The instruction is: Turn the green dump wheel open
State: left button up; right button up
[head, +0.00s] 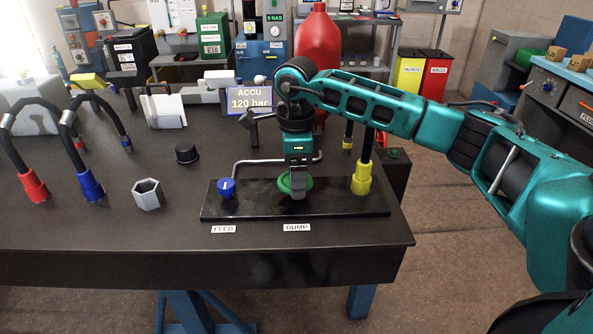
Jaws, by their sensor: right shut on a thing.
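The green dump wheel (311,182) sits on the black valve plate (340,204), behind the DUMP label (297,227). My right gripper (298,190) reaches down from above and is shut on the wheel, hiding its middle. How far the wheel is turned cannot be told. The blue feed wheel (226,188) stands on the same plate to the left, behind the FEED label (223,229). A yellow-collared hose fitting (361,179) stands upright on the plate to the right. My left gripper is not in view.
A display (250,101) reading "ACCU 120 bar" stands behind the plate, near a red canister (318,45). Hoses with red (33,186) and blue (89,185) ends, a hex nut (148,194) and a black cap (187,153) are on the table's left.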

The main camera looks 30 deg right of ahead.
jog(key=m+p, duration=0.1)
jog(key=m, duration=0.2)
jog(key=shift+r+m, duration=0.1)
jog(key=shift+m, duration=0.2)
jog(key=m+p, duration=0.1)
jog(key=m, duration=0.3)
jog(key=shift+a+m, duration=0.1)
jog(key=shift+m, duration=0.2)
jog(key=m+p, duration=0.1)
jog(key=m, duration=0.4)
jog(key=shift+p, duration=0.3)
jog(key=m, duration=0.2)
jog(key=shift+m+p, duration=0.3)
jog(key=shift+p, duration=0.05)
jog(key=shift+m, duration=0.4)
jog(key=o, duration=1)
notch_tip(320, 180, up, 13)
